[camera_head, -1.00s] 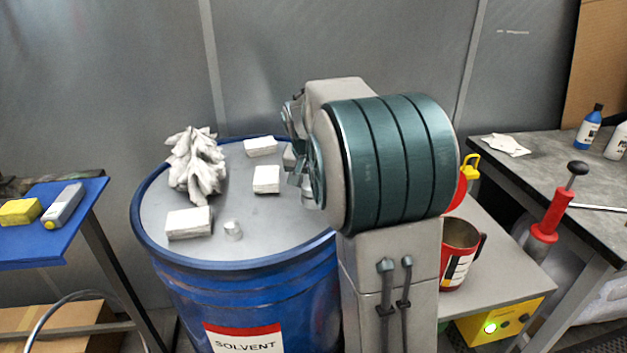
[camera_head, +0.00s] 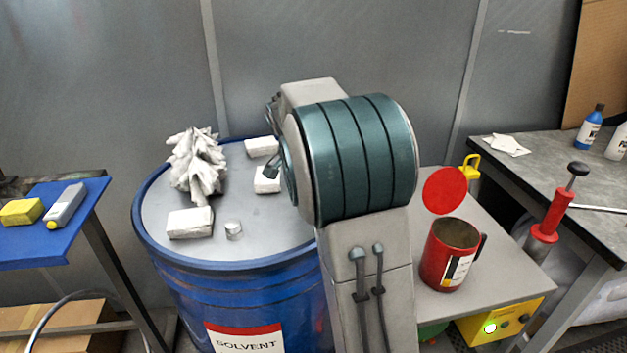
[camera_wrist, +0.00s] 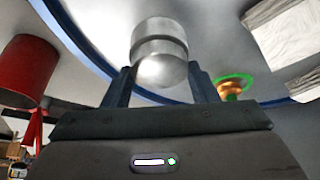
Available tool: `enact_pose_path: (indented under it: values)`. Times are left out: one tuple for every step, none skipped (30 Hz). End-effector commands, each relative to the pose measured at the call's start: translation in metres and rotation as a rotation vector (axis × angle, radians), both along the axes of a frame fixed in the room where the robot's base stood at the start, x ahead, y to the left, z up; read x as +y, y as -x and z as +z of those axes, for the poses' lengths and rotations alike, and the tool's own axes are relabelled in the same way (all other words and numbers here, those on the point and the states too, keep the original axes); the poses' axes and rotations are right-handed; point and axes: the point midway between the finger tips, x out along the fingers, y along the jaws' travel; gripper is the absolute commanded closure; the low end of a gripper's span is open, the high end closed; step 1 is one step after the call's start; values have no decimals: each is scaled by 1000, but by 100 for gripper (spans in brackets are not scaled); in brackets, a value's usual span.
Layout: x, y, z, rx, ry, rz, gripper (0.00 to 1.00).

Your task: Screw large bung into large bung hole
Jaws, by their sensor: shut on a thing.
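My gripper (camera_wrist: 160,78) shows in the wrist view, with a dark finger on each side of a shiny silver cylinder, which I take to be the large bung (camera_wrist: 160,42). It is shut on this cylinder. A brass-coloured piece with a bright green ring (camera_wrist: 233,86) shows just right of the right finger; I cannot tell whether this is the bung hole.
White blocks (camera_head: 190,222) and a crumpled white rag (camera_head: 196,165) lie on the lid. Right of my arm, a red can (camera_head: 450,255) and a red disc (camera_head: 445,190) show at a grey shelf. A blue-topped table (camera_head: 50,225) stands left.

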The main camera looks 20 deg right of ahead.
Motion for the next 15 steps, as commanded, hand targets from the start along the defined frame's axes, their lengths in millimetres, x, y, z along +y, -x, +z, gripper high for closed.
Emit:
enact_pose_path:
  values:
    - [2, 0, -1, 8, 0, -42, 72]
    - [2, 0, 0, 7, -1, -75, 72]
    - [2, 0, 0, 8, 0, -121, 72]
    - [3, -1, 0, 8, 0, -155, 72]
    - [2, -1, 0, 7, -1, -190, 72]
    - [2, -1, 0, 9, 0, -232, 72]
    - [2, -1, 0, 8, 1, -260, 72]
    - [2, -1, 0, 8, 0, -286, 72]
    - [2, -1, 0, 8, -1, -312, 72]
    - [2, -1, 0, 7, 0, -327, 72]
    - [2, -1, -1, 6, 0, -339, 72]
    - [2, -1, -1, 6, 0, -348, 72]
    - [2, -1, -1, 6, -1, -351, 72]
    - [2, -1, -1, 5, -1, -352, 72]
    - [2, -1, -1, 5, -1, -352, 72]
